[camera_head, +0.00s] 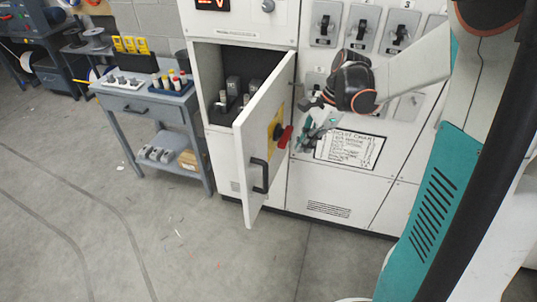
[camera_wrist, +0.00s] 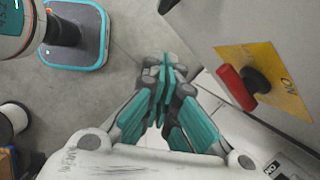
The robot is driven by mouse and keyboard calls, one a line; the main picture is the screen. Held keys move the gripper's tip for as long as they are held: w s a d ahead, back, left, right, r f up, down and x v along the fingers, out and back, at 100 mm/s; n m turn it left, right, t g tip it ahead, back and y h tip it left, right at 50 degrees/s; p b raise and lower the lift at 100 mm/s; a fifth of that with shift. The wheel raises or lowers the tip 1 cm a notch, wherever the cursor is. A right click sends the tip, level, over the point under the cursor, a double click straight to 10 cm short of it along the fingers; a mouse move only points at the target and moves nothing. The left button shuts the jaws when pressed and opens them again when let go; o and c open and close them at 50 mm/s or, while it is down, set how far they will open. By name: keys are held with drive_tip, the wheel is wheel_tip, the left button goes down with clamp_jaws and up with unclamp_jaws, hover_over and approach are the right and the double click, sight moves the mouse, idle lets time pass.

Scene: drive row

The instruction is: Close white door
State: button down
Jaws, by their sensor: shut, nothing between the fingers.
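The white door (camera_head: 255,140) stands open on the white cabinet, swung out toward me with its hinge edge on the right of the opening. Its outer face carries a black handle (camera_head: 260,176) and a yellow plate (camera_head: 276,124) with a red rotary knob (camera_head: 284,137). My gripper (camera_head: 306,144) is shut and empty, close to the right of the door, on its outer-face side. In the wrist view my gripper (camera_wrist: 163,75) points along the door face (camera_wrist: 215,30), with the red knob (camera_wrist: 236,88) to its right. Contact with the door cannot be told.
The open compartment (camera_head: 238,75) holds dark components. A grey cart (camera_head: 150,105) with small bottles stands left of the cabinet. Switches (camera_head: 362,28) and a circuit chart (camera_head: 349,150) are on the panel to the right. The floor (camera_head: 190,240) in front is mostly clear.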

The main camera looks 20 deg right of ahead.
drive_tip(key=a+f+b, duration=0.3)
drive_tip(key=a+f, duration=0.4)
drive_tip(key=f, duration=0.2)
drive_tip(key=shift+w+a+f+b, duration=0.2)
drive_tip(key=shift+f+b, duration=0.1)
drive_tip(key=shift+f, duration=0.05)
